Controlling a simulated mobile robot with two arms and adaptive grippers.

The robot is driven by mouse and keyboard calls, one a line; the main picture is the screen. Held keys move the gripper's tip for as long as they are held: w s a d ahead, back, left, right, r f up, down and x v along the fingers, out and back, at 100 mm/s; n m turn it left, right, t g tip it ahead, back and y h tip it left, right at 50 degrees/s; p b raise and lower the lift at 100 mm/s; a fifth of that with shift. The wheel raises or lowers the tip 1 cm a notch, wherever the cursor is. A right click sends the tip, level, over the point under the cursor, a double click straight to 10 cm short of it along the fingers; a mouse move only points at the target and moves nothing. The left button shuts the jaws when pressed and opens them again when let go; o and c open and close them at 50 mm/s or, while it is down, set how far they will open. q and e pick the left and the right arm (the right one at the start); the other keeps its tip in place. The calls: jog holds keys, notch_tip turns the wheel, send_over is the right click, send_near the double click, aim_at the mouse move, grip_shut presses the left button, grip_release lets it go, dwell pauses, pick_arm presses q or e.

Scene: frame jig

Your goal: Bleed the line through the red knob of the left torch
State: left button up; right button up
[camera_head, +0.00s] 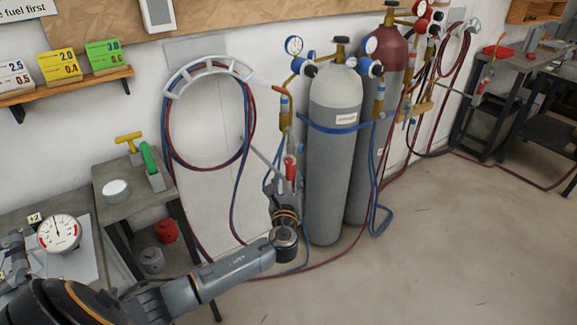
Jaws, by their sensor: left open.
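The left torch (284,111) hangs upright beside the hose hanger, to the left of the grey cylinder, with a copper-coloured tip bent to the left. Its red knob (290,168) shows low on the torch. My left gripper (286,183) reaches up from below to the height of the red knob. The gripper is open, and its fingers are small and overlap the knob area in the picture. I cannot tell whether they touch the knob. My right gripper is not in view.
Red and blue hoses (167,135) loop from the white hanger (211,66). A grey cylinder (333,180) with gauges stands close on the right, another behind it. A side table (113,173) stands left. The floor (440,250) at right is mostly clear.

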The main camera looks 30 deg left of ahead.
aim_at(289, 163)
pick_arm(q)
jog(key=x, duration=0.7)
jog(key=shift+s, duration=0.1)
grip_shut()
